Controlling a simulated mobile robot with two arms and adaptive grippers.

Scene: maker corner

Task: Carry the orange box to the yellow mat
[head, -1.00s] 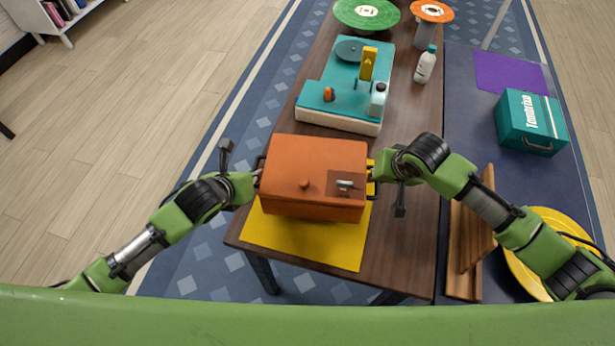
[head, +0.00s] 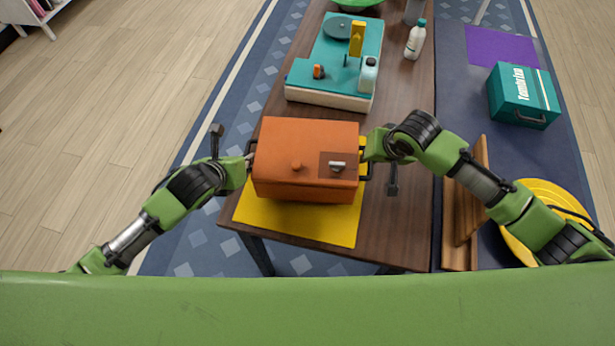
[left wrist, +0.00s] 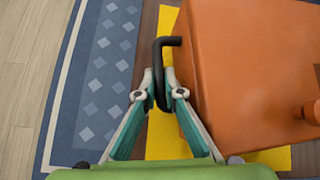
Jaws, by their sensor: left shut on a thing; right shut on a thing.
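The orange box (head: 305,165), with a knob and a silver latch, is level over the yellow mat (head: 300,222) at the table's near end. I cannot tell whether it touches the mat. Mat shows in front and at the right of it. My left gripper (head: 249,161) is shut on the box's left black handle, which shows clearly in the left wrist view (left wrist: 162,48) between the fingers (left wrist: 163,90). My right gripper (head: 367,158) is at the right handle (head: 367,174) and shut on it; its fingers are partly hidden.
A teal-and-white machine (head: 332,65) stands behind the box, with a white bottle (head: 414,42) beyond. On the right surface are a teal case (head: 522,95), a purple mat (head: 500,46), a wooden piece (head: 466,210) and a yellow disc (head: 540,200) under my right arm.

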